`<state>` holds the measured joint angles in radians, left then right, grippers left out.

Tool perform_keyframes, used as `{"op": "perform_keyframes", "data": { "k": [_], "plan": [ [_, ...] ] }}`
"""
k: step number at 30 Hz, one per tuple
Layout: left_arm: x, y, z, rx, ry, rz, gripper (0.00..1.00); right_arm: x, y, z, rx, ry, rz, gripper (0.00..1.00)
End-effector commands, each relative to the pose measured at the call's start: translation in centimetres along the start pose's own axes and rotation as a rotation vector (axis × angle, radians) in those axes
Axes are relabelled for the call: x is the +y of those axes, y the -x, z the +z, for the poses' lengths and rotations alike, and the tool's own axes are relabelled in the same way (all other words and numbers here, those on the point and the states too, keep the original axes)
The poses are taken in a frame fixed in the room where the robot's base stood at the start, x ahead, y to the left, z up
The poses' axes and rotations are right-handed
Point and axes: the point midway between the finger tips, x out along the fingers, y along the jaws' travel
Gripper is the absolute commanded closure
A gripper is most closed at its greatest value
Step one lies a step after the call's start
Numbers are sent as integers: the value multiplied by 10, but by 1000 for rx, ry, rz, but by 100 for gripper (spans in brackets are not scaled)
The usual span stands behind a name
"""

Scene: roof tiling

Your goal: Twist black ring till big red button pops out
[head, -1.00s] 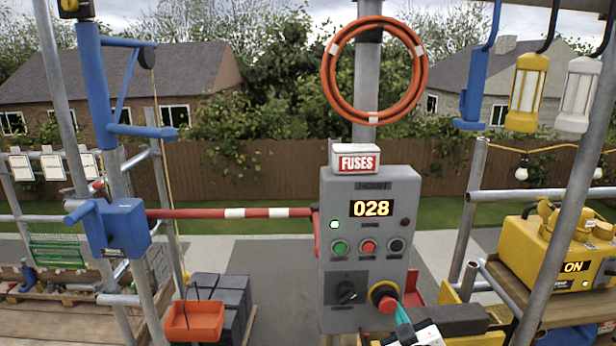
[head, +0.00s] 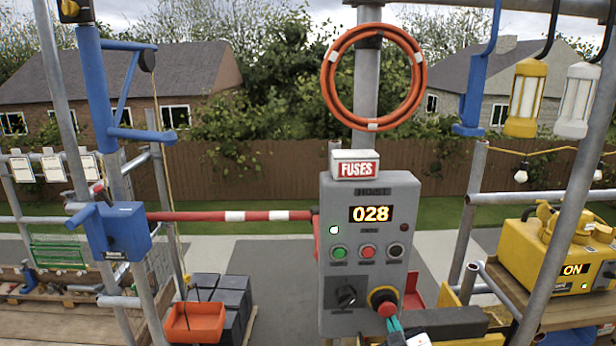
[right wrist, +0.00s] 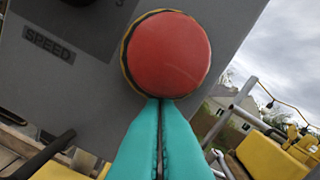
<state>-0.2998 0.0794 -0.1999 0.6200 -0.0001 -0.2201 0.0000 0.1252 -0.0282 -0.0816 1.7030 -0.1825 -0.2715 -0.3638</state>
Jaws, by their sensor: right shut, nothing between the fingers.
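The big red button (head: 387,309) sits at the lower right of the grey hoist control box. A yellow collar with a dark ring (head: 376,299) shows around its base. In the right wrist view the red button (right wrist: 168,54) fills the upper middle, with only a thin black and yellow edge behind it. My right gripper (head: 393,323) is shut and empty, its teal fingers pressed together. In the right wrist view its fingertips (right wrist: 159,100) are at the button's lower edge; I cannot tell whether they touch it. My left gripper is not in view.
The control box (head: 332,270) carries a lit 028 display (head: 373,213), small buttons and a black speed knob (head: 346,296). A FUSES box (head: 355,164) sits on top. A scaffold pole (head: 560,200) and a yellow machine (head: 550,265) stand to the right.

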Motion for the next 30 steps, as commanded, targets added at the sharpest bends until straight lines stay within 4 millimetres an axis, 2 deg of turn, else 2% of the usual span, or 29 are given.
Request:
{"op": "perform_keyframes", "data": {
  "k": [1,11,24,30],
  "plan": [
    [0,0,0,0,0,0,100,-4,-1,10,-25,-2,-9,100],
    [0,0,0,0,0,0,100,-4,0,2,-22,-1,-10,100],
    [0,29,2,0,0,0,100,-4,49,-2,-10,-1,-7,100],
    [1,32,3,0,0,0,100,-3,60,-5,-8,0,-6,100]
  ]
}}
